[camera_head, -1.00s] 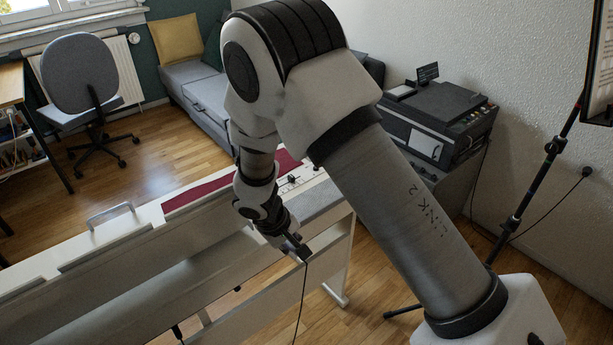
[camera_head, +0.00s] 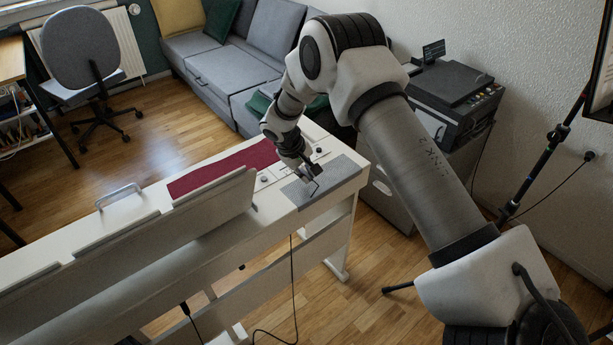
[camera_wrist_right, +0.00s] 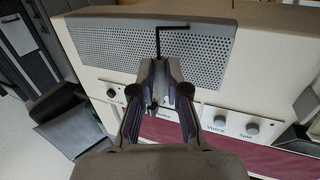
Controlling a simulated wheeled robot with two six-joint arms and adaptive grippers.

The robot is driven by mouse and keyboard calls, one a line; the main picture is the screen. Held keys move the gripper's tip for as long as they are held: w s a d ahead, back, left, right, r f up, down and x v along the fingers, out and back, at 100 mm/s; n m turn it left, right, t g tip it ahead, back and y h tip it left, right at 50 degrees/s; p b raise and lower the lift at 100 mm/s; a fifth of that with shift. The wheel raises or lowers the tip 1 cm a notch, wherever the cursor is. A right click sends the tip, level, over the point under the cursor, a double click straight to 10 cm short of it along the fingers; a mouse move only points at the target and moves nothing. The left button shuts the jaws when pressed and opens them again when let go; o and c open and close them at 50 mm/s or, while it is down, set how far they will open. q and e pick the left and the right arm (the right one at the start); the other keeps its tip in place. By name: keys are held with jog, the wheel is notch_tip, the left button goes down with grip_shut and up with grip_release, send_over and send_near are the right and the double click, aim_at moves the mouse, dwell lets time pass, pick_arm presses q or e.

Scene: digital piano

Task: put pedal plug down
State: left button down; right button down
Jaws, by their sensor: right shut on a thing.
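My right gripper (camera_head: 312,173) is over the speaker grille at the end of the white digital piano (camera_head: 222,218). It points down and is shut on a thin black L-shaped piece, which appears to be the pedal plug (camera_head: 315,189). In the right wrist view the fingertips (camera_wrist_right: 159,66) close on one end of the plug (camera_wrist_right: 158,42). Its bent end lies across the perforated grey grille (camera_wrist_right: 95,48). I cannot tell whether it touches the surface. My left gripper is not in view.
A red strip (camera_head: 225,170) and a panel with knobs (camera_wrist_right: 250,128) lie beside the grille. A black cable (camera_head: 293,280) hangs below the piano. A printer (camera_head: 455,98) stands behind at the right, a sofa (camera_head: 225,75) beyond. The grille around the plug is clear.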

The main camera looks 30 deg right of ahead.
aim_at(310, 188)
notch_tip(310, 188, down, 3)
jog(key=shift+r, duration=0.15)
jog(key=shift+f, duration=0.35)
jog(key=c, duration=1.2)
grip_release()
